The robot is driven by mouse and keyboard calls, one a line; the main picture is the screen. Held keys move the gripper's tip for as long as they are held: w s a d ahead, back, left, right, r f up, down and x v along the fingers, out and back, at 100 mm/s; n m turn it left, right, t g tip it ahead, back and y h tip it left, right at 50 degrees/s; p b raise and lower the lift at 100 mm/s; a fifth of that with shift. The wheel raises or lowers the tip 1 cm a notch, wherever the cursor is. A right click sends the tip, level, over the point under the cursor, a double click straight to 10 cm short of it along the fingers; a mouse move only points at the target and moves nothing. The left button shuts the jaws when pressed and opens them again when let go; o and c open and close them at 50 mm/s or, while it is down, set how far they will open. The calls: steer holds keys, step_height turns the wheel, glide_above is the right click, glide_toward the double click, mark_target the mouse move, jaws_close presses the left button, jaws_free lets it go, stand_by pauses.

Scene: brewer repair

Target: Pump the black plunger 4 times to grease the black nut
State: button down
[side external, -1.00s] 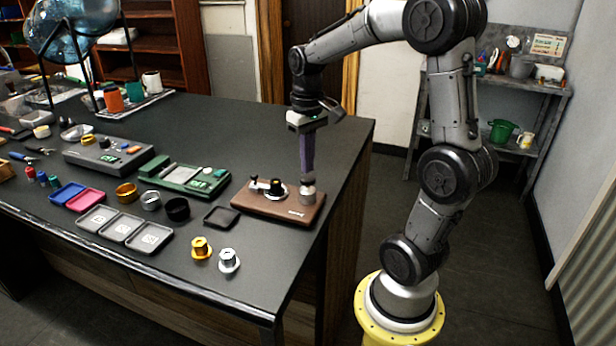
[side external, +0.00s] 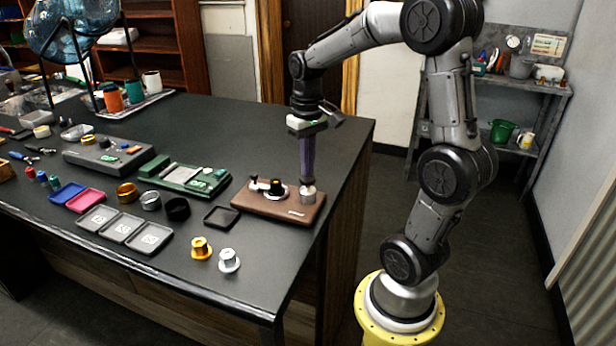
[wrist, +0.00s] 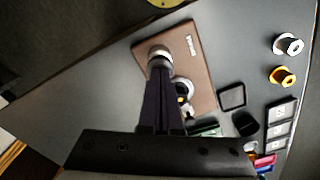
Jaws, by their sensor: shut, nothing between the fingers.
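A brown board (side external: 255,203) lies near the table's right corner. It bears a short silver cylinder (side external: 308,196) at its right end and a small black nut (side external: 277,186) on a pale ring at its middle. My gripper (side external: 307,182) points straight down with its long dark fingers shut and empty, their tips at the top of the silver cylinder. In the wrist view, my gripper (wrist: 160,76) also meets the cylinder (wrist: 160,53). The black plunger cannot be made out; the fingertips cover the cylinder's top. The ring (wrist: 184,86) is partly hidden behind the fingers.
A black square tray (side external: 221,216) and a black ring (side external: 177,209) lie left of the board. A gold part (side external: 200,248) and a white part (side external: 229,261) stand in front. A green device (side external: 185,179) is farther left. The table's right edge is close.

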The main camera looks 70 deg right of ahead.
steer(key=shift+f, duration=1.05)
stand_by(0.4)
steer(key=shift+r, duration=2.75)
steer(key=shift+r, duration=3)
steer(key=shift+f, duration=4.25)
